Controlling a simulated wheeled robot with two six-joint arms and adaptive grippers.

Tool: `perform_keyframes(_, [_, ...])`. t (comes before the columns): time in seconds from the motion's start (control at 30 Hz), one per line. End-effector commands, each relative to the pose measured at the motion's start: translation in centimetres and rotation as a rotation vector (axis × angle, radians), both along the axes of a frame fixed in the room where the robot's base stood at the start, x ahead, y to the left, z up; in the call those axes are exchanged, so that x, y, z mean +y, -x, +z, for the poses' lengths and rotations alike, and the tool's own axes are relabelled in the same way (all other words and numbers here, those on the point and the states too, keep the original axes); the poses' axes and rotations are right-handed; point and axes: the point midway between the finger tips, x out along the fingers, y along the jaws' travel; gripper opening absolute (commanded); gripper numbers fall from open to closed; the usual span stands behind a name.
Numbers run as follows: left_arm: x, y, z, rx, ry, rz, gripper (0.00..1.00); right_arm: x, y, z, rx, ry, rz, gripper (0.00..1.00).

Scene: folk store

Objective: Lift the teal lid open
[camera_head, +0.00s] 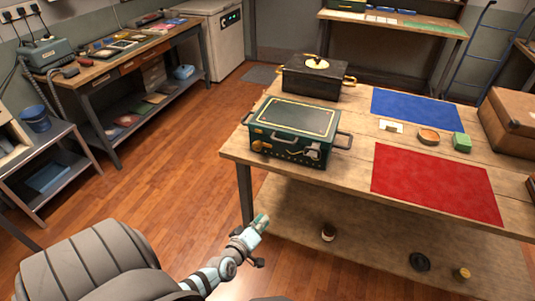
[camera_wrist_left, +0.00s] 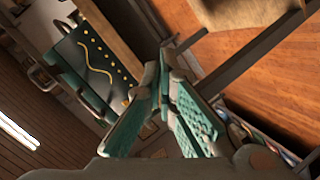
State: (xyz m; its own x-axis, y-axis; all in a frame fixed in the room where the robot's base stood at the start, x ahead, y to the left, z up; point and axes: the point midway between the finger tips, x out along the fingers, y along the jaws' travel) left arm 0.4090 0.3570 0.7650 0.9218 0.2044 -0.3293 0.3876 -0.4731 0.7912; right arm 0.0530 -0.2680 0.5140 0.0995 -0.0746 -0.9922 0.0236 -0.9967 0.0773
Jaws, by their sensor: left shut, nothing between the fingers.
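The teal box (camera_head: 286,151) stands on the left end of the wooden table. Its teal lid (camera_head: 297,116), with a gold border line, lies shut on top. Metal handles show at its sides and gold ornaments on its front. In the left wrist view the teal box (camera_wrist_left: 88,58) appears tilted at the upper left, beyond the fingers. My left gripper (camera_head: 263,220) is below and in front of the table edge, apart from the box. It is shut and empty; its teal fingers (camera_wrist_left: 165,78) meet in the left wrist view. My right gripper is not in view.
A dark box with gold handles (camera_head: 313,79) stands behind the teal box. A red mat (camera_head: 435,183) and a blue mat (camera_head: 417,106) lie to the right, with small items between them. The wooden table's front edge (camera_head: 300,184) lies between my left gripper and the box.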

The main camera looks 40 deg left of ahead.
Motion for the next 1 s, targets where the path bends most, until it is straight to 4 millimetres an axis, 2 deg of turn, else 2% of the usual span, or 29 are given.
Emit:
perform_keyframes(0.03, [0.9, -2.0, 2.6, -0.128, 0.095, 0.058, 0.00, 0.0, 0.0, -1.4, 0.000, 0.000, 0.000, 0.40])
perform_keyframes(0.1, [2.0, -3.7, 7.0, -0.288, 0.248, 0.133, 0.00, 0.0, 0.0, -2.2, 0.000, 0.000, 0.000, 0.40])
perform_keyframes(0.2, [3.0, -4.9, 11.0, -0.429, 0.405, 0.191, 0.00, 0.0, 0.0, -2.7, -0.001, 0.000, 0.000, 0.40])
perform_keyframes(0.27, [3.3, -5.3, 12.1, -0.465, 0.452, 0.206, 0.00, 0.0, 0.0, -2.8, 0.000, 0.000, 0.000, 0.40])
perform_keyframes(0.47, [4.2, -7.8, 12.5, -0.475, 0.466, 0.211, 0.00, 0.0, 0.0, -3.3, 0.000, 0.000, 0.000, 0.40])
perform_keyframes(0.7, [5.7, -12.2, 12.2, -0.473, 0.465, 0.211, 0.00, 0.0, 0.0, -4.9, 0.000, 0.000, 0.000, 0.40])
perform_keyframes(0.8, [6.2, -13.5, 12.2, -0.471, 0.465, 0.210, 0.00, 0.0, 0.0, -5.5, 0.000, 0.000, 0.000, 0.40])
perform_keyframes(1.0, [6.5, -14.6, 12.4, -0.469, 0.462, 0.209, 0.00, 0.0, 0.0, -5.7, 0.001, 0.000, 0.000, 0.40])
